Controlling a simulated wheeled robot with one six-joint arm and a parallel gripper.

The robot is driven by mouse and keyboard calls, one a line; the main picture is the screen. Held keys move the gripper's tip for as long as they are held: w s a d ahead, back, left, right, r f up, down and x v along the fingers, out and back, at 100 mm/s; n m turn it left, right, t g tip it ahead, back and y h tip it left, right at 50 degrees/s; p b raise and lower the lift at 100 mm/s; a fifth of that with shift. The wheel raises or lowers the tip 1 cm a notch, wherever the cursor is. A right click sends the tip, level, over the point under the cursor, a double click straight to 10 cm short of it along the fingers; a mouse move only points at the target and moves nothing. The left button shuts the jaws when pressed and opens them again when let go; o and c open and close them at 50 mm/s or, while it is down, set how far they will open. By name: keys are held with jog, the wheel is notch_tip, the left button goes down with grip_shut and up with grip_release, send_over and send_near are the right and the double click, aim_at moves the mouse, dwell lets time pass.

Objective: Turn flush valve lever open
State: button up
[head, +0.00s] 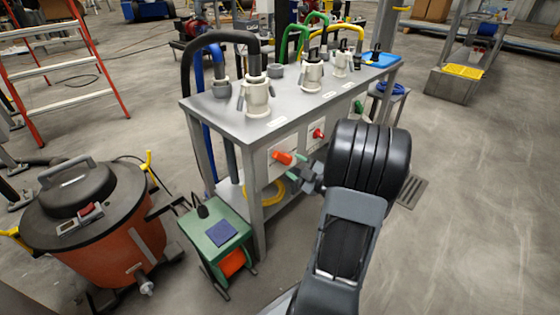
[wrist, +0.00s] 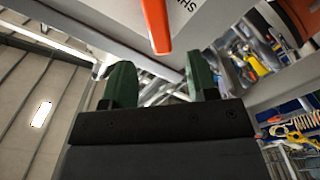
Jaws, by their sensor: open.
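An orange lever (head: 283,157) sticks out from a white panel (head: 279,172) on the front of the grey metal table. In the wrist view the orange lever (wrist: 157,25) hangs into the upper middle, beside a plate with the letters "SH" partly in view. My gripper (head: 300,174) is just below and right of this lever in the head view. In the wrist view my gripper (wrist: 162,82) shows two green fingers spread apart, with nothing between them. The lever lies beyond the fingertips, roughly between their lines, and appears apart from them.
A red lever (head: 318,134) and a green lever (head: 358,106) sit further right along the table front (head: 210,113). Pale valve bodies (head: 257,97) with hoses stand on top. A green box (head: 215,232) and an orange drum vacuum (head: 95,235) are at left.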

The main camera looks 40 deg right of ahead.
aim_at(281, 157)
jog(key=w, duration=0.2)
jog(key=w+a+b, duration=0.1)
jog(key=w, duration=0.4)
jog(key=shift+a, duration=0.15)
grip_shut()
dwell(0.3)
